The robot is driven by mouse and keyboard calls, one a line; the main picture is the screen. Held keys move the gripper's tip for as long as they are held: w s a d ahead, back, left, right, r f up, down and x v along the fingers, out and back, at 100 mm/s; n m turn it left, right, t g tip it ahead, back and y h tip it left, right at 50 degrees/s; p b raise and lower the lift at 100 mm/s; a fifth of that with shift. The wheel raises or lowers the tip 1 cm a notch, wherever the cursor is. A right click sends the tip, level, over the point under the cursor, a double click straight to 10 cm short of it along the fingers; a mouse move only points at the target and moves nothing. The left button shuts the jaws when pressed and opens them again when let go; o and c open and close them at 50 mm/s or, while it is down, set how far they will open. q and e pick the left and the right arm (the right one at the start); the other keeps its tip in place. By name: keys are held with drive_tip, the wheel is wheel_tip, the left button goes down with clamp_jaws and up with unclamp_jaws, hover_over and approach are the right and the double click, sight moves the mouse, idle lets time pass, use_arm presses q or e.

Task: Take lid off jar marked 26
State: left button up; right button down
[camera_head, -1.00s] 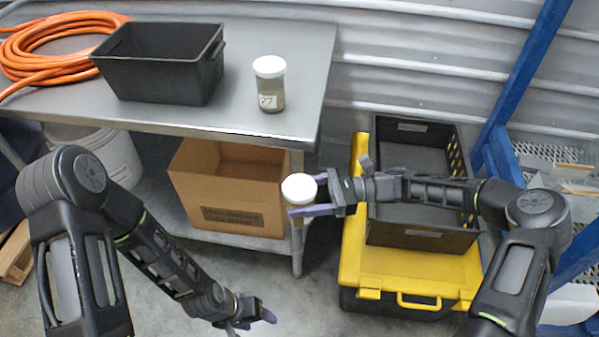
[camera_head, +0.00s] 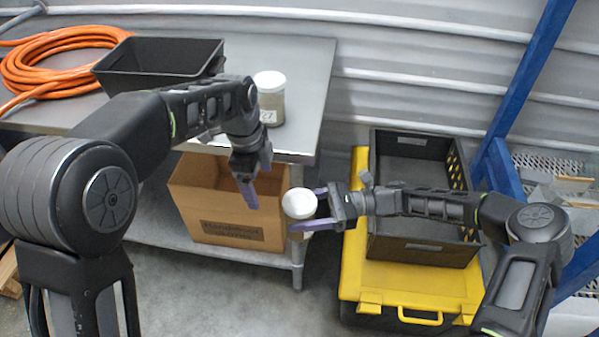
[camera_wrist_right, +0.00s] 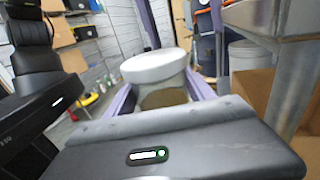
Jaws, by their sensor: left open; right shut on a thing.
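A jar with a white lid (camera_head: 299,203) is held in my right gripper (camera_head: 316,207), in front of the table's right end. In the right wrist view the same lid (camera_wrist_right: 155,67) sits on the jar body (camera_wrist_right: 164,98), between the purple fingers. No number shows on this jar. My left gripper (camera_head: 254,182) is open and empty, fingers pointing down, a little up and left of the held jar and apart from it. A second white-lidded jar (camera_head: 271,97) stands on the table, partly hidden by my left arm; its label is partly covered.
The metal table (camera_head: 312,75) holds a black bin (camera_head: 150,62) and an orange hose (camera_head: 52,62). A cardboard box (camera_head: 228,208) sits on the lower shelf. A black crate (camera_head: 420,247) rests on a yellow-lidded case (camera_head: 412,290) at right, near a blue post (camera_head: 525,80).

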sight(299, 200)
use_arm(q)
drive_tip(key=s+d+r+m, duration=0.1)
drive_tip(key=d+r+m, duration=0.1)
drive_tip(key=m, duration=0.2)
drive_tip(key=s+d+r+m, duration=0.1)
drive_tip(key=d+r+m, duration=0.1)
drive_tip(key=d+m, duration=0.1)
drive_tip(key=s+d+r+m, duration=0.1)
drive_tip(key=s+d+m, duration=0.1)
drive_tip(key=d+m, duration=0.1)
drive_tip(key=shift+r+m+g+y, duration=0.4)
drive_tip(key=shift+m, duration=0.5)
drive_tip(key=shift+s+d+r+m, duration=0.25)
drive_tip(key=shift+d+m, duration=0.15)
drive_tip(key=shift+m, duration=0.2)
drive_tip(key=shift+f, duration=4.05)
drive_tip(key=shift+c, duration=0.5)
